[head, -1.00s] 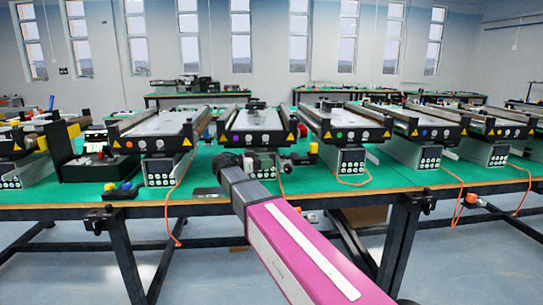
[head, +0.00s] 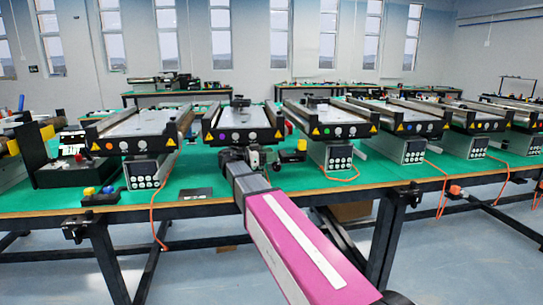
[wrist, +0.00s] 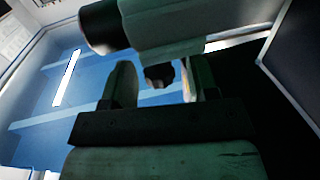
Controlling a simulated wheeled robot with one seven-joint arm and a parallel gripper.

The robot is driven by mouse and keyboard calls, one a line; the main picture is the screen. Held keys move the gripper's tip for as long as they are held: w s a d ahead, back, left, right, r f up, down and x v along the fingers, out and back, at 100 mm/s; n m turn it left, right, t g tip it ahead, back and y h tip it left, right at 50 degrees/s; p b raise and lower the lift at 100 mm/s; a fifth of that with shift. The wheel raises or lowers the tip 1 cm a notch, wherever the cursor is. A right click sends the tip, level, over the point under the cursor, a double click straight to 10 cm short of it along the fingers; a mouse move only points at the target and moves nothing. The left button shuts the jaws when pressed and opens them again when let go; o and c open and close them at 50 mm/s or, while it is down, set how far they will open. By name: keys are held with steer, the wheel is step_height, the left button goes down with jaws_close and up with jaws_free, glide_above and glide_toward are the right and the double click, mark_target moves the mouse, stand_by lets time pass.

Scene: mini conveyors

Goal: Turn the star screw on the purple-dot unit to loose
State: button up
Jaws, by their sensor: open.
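The purple-dot unit (head: 243,135) is a small conveyor with a black end plate, on the green-topped table in the middle of the head view. My gripper (head: 238,155) is just below its front end and hides part of what is under it. In the wrist view my gripper (wrist: 161,82) is open, one finger on each side. A small dark lobed knob (wrist: 159,75), which looks like the star screw, shows between the fingertips. A gap shows beside it; I cannot tell its exact depth. A thick grey cylinder (wrist: 165,22) with a dark end lies just above the fingers.
The orange-dot unit (head: 133,138) stands to the left and the green-dot unit (head: 330,120) to the right, with more conveyors beyond. A yellow-topped button box (head: 293,151) is right of my gripper. A small black plate (head: 195,194) lies near the table's front edge.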

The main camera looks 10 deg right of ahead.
steer(key=shift+d, duration=0.35)
steer(key=c, duration=0.9)
steer(key=shift+s+d+n+t+y, duration=0.15)
steer(key=shift+n+t+y, duration=0.25)
steer(key=shift+n+t, duration=1)
steer(key=shift+n+t+y, duration=0.9)
steer(key=shift+t, duration=1.1)
steer(key=shift+w, duration=0.2)
steer(key=o, duration=0.9)
